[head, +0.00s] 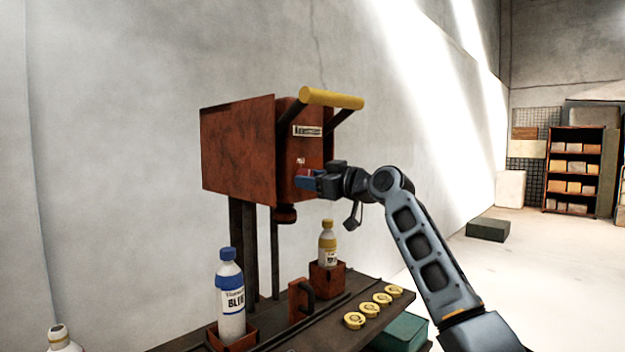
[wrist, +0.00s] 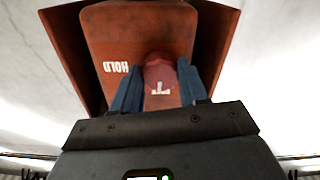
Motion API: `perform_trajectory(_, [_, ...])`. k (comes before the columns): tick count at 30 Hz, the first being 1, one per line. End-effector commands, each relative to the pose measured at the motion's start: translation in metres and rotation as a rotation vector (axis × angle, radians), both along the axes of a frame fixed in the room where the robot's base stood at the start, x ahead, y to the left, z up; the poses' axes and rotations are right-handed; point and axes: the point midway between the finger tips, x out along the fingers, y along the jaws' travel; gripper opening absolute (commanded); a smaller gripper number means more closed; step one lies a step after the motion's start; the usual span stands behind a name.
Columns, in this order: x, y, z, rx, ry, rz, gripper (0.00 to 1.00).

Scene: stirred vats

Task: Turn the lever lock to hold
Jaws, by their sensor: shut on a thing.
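The lever lock is a red rounded knob (wrist: 159,72) on the front of the rust-red vat machine (head: 237,150). My gripper (wrist: 157,82) is shut on it, with one blue finger at each side in the wrist view. A HOLD label (wrist: 116,67) reads upside down to the left of the knob. Another white marking (wrist: 160,89) shows between the fingers, partly hidden, so I cannot read it whole. In the head view my gripper (head: 309,181) covers most of the knob. The yellow lever bar (head: 332,98) is at the top of the machine, above my gripper.
Below stands a dark bench with a blue-capped bottle (head: 230,300), a yellow-capped bottle (head: 328,243) in a red holder, and several yellow discs (head: 368,308). A green box (head: 488,229) and a shelf (head: 573,170) are far right. The floor between is clear.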

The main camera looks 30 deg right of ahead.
Motion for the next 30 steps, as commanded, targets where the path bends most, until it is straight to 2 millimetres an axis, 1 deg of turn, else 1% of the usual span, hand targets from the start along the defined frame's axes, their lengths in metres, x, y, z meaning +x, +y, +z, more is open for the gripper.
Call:
perform_trajectory(8, [0.0001, 0.0014, 0.0016, 0.189, 0.062, 0.002, 0.13])
perform_trajectory(30, [-0.0002, 0.0025, 0.0031, 0.857, 0.280, 0.001, 0.13])
